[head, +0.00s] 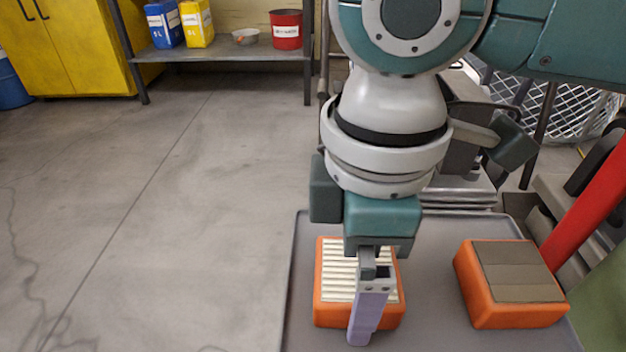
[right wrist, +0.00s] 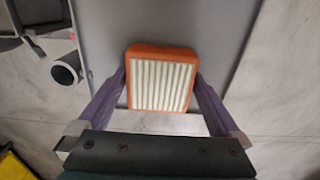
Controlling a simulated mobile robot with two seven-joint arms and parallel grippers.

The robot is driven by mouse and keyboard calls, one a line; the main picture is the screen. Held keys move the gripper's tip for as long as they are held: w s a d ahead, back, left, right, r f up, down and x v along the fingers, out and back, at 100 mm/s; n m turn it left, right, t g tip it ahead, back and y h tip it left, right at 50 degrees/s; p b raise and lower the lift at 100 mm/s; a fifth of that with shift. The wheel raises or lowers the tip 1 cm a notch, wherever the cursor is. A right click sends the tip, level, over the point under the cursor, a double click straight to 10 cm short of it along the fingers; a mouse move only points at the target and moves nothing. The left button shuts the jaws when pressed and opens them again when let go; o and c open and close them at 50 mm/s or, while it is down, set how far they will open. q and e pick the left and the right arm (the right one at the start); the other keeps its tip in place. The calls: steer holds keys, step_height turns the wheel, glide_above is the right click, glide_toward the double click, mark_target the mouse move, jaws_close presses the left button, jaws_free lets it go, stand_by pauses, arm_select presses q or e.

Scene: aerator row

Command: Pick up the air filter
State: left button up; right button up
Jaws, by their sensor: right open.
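The air filter (head: 333,300) is an orange-framed block with white pleats, lying pleats up on a grey tray (head: 300,270). It also shows in the right wrist view (right wrist: 160,85), framed between my two purple fingers. My right gripper (head: 367,312) is open and points down over the filter. In the head view one finger covers part of the pleats, and the other finger is hidden. In the right wrist view the gripper (right wrist: 161,76) has a finger on each side of the filter. I cannot tell whether they touch it. My left gripper is not in view.
A second orange block (head: 510,285) with a flat grey-brown top lies on the tray to the right. A red bar (head: 590,205) slants up at the right edge. A shelf (head: 225,52) with containers and a yellow cabinet (head: 70,40) stand behind. The floor at left is clear.

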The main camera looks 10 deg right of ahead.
mark_target(357, 268)
steer(key=shift+c, duration=0.3)
steer(key=c, duration=1)
steer(key=shift+o, duration=0.2)
steer(key=shift+r, duration=0.1)
step_height(357, 268, up, 20)
steer(key=p, duration=1.1)
steer(key=shift+p, duration=0.3)
